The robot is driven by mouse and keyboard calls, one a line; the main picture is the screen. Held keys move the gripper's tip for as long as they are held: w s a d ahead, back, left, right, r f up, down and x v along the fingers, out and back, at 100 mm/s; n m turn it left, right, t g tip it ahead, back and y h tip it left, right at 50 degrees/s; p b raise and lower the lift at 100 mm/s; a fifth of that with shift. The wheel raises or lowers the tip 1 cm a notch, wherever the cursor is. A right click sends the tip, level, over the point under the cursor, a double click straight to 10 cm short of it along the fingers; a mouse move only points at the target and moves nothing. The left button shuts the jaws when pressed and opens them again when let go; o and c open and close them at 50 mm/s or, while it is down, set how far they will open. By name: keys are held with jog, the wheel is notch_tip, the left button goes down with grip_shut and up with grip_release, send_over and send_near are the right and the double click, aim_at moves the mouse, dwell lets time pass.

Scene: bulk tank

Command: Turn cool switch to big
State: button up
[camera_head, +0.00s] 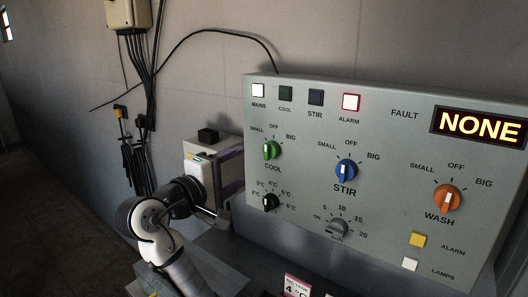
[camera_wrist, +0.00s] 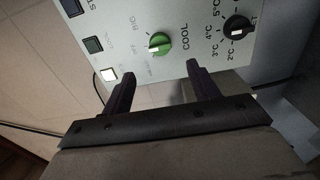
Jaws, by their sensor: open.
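The COOL switch is a green round knob (camera_head: 271,150) on the left part of the grey control panel. SMALL, OFF and BIG are printed around it, and its pale pointer line appears to aim at OFF. In the wrist view the green knob (camera_wrist: 159,43) lies beyond the fingertips, between their lines. My gripper (camera_head: 236,173) is at the panel's left edge, to the left of and a little below the knob. Its two dark fingers (camera_wrist: 146,72) are spread wide with nothing between them, apart from the knob.
A black temperature knob (camera_head: 269,202) is just below the COOL knob. The blue STIR knob (camera_head: 346,170), grey timer knob (camera_head: 337,228) and orange WASH knob (camera_head: 447,198) are further right. The MAINS lamp (camera_head: 259,90) is lit white. The display (camera_head: 479,126) reads NONE.

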aim_at(266, 153)
jog(key=p+x, duration=0.2)
jog(key=x, duration=0.9)
jog(key=shift+w, duration=0.1)
jog(key=c, duration=1)
jog(key=shift+o, duration=0.2)
jog(key=shift+f+m, duration=0.1)
jog(key=shift+m, duration=0.3)
jog(key=m+b, duration=0.1)
jog(key=m, duration=0.3)
jog(key=shift+m+b, duration=0.3)
jog(key=shift+b, duration=0.1)
jog(key=shift+m+b, duration=0.95)
jog(key=shift+m, duration=1.25)
